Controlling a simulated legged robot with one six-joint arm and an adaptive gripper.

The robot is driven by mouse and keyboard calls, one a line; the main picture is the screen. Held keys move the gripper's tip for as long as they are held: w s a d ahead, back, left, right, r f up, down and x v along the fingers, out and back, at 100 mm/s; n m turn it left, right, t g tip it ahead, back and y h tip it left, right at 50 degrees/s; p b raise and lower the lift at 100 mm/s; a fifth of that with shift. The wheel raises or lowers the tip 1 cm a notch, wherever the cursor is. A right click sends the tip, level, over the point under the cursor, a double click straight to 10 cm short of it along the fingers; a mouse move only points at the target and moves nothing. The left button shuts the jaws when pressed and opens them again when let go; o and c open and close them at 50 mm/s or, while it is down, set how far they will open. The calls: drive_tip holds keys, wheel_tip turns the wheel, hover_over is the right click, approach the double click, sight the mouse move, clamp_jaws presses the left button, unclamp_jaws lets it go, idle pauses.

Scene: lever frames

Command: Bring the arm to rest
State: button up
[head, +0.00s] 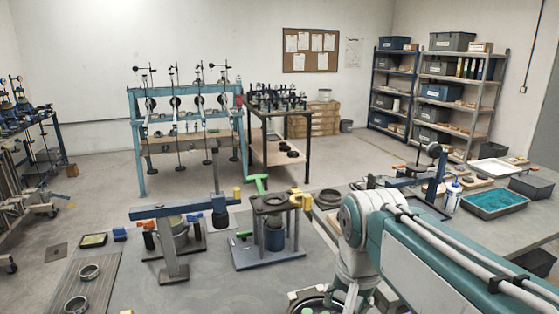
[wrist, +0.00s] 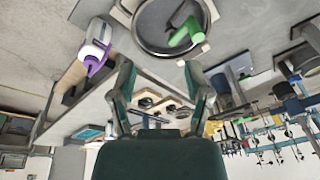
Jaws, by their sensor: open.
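My gripper (wrist: 160,78) is open and empty in the wrist view, its two fingers spread wide with nothing between them. My teal and white arm (head: 440,250) reaches in from the lower right of the head view and bends down at its white joint. My gripper is not clearly visible in that view. A lever frame with a blue beam (head: 160,211) stands on the bench left of the arm. A second frame with a green handle (head: 257,184) stands between it and the arm.
The wrist view shows a round dark dish (wrist: 150,42) with a green piece (wrist: 184,32) in it, and a white and purple bottle (wrist: 96,48). A teal-filled tray (head: 493,201) and a white bottle (head: 452,196) are on the right. Two rings (head: 77,304) lie on a left mat.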

drive_tip(key=s+d+f+n+t, duration=0.3)
drive_tip(key=s+d+f+n, duration=0.1)
drive_tip(key=s, duration=0.6)
drive_tip(key=shift+d+f, duration=0.2)
drive_tip(key=shift+f, duration=0.15)
